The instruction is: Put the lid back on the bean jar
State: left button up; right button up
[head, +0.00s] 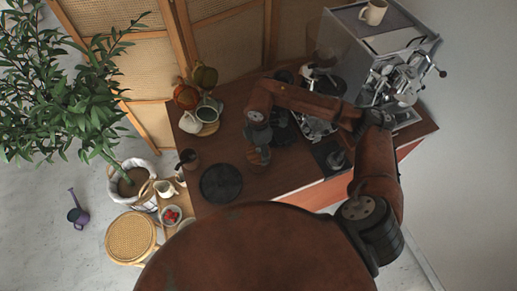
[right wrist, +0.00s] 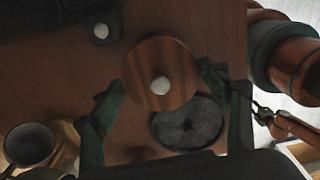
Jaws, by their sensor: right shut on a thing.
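My right gripper (head: 257,140) points down over the middle of the cart top. In the right wrist view its two fingers (right wrist: 160,90) are shut on opposite edges of a round wooden lid (right wrist: 160,70) with a pale knob. The lid (head: 258,158) also shows in the head view, just below the gripper. I cannot make out the bean jar for certain. Whatever is directly under the lid is hidden, so I cannot tell whether it rests on anything. My left gripper is not in view.
A dark round mat (head: 221,183) lies left of the lid, and shows beside it in the wrist view (right wrist: 190,128). The espresso machine (head: 385,60) stands at the back right.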

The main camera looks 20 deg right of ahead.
jog(key=o, duration=1.2)
jog(key=shift+o, duration=0.4)
jog(key=shift+o, duration=1.1)
jog(key=shift+r, duration=0.15)
jog(key=shift+r+p, duration=2.2)
jog(key=shift+r, duration=1.2)
grip_shut()
